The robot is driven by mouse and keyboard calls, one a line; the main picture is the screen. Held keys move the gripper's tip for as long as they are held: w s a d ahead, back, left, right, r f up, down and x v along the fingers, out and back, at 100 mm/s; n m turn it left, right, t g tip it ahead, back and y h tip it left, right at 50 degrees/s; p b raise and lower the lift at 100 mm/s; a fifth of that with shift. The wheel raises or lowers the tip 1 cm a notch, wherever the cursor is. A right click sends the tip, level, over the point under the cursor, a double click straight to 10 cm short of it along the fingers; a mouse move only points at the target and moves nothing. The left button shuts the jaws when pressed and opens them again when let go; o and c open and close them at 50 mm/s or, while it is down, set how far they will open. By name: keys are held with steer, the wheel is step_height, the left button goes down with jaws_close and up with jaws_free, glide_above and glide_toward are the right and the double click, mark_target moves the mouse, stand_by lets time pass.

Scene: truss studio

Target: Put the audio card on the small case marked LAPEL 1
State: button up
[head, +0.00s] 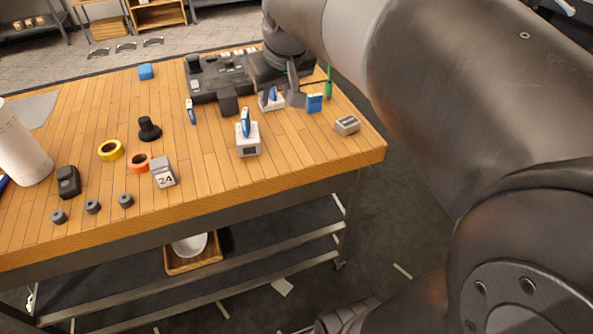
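My gripper (280,98) is over the back right of the wooden table, pointing down. Its dark fingers look spread, one on each side of a small white block with a blue piece (273,94) on top. I cannot tell whether they touch it. Nearer, a white block (248,147) has a blue and white upright piece (245,122) standing in it. A small blue block (314,103) stands right of my gripper. A small grey case (347,125) lies near the right edge. No LAPEL 1 marking is readable, and I cannot tell which piece is the audio card.
Yellow tape (111,150), orange tape (138,162), a block marked 24 (164,173) and a black knob-shaped item (149,129) stand to the left. My arm covers the right side. The table's front right is clear.

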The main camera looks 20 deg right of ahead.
steer(key=s+f+m, duration=0.1)
steer(key=s+f, duration=0.2)
steer(key=s, duration=0.5)
steer(key=s+a+f, duration=0.1)
steer(key=s+f, duration=0.3)
steer(key=s, duration=0.5)
steer(key=shift+s+a+f+m+t, duration=0.15)
steer(key=shift+a+m+t, duration=0.15)
steer(key=shift+m, duration=0.1)
